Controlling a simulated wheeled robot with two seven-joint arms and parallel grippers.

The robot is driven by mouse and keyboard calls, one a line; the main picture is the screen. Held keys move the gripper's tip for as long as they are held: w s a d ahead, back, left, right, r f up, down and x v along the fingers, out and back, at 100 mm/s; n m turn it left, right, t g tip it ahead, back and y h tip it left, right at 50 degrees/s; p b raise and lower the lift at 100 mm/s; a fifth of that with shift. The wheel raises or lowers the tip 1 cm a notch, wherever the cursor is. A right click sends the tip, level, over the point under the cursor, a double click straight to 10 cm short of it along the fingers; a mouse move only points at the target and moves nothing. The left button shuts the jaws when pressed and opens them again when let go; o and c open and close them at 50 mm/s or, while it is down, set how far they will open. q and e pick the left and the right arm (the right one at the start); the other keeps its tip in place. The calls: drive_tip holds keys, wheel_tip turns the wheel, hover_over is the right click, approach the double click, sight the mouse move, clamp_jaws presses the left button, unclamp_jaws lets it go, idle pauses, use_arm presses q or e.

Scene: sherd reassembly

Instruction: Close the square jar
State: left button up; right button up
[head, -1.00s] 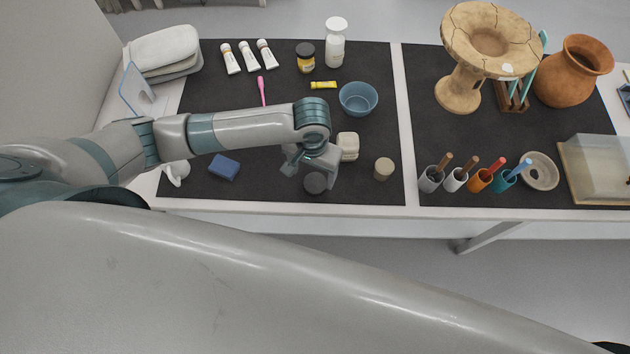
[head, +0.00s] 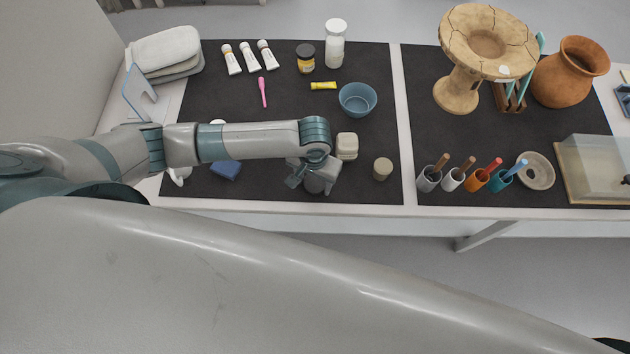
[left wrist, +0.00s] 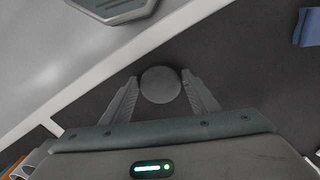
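A cream, squarish jar (head: 347,146) stands on the dark mat, just right of my left wrist in the head view. My left gripper (head: 318,187) points down near the front of the mat. In the left wrist view its two fingers (left wrist: 160,80) are spread on either side of a dark, round, flat-topped piece (left wrist: 160,86). Thin gaps seem to show between the fingers and this piece; firm contact cannot be made out. The gripper hides the piece in the head view. A small beige cylinder (head: 382,169) stands right of the gripper. My right gripper is out of view.
A blue block (head: 226,170) lies left of the gripper, partly behind my arm. A blue bowl (head: 358,99) stands behind the jar. Cups with tools (head: 453,178) stand on the right-hand mat. The table's front edge (head: 330,212) is close to the gripper.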

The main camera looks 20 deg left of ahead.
sight(314, 184)
use_arm(q)
drive_tip(key=c, duration=0.5)
drive_tip(key=shift+r, duration=0.15)
drive_tip(key=shift+r, duration=0.25)
wheel_tip(314, 184, up, 3)
drive_tip(key=shift+w+r+b, duration=0.1)
drive_tip(key=shift+b, duration=0.8)
drive_tip(key=shift+s+d+r+b, duration=0.45)
drive_tip(key=shift+d+r, duration=0.7)
drive_tip(key=shift+d, duration=0.75)
drive_tip(key=shift+s+d+r+b, duration=0.45)
drive_tip(key=shift+d+r, duration=0.75)
drive_tip(key=shift+d, duration=0.75)
drive_tip(key=shift+s+d+r+b, duration=0.45)
drive_tip(key=shift+d+r, duration=0.7)
drive_tip(key=shift+d, duration=0.75)
drive_tip(key=shift+w, duration=0.1)
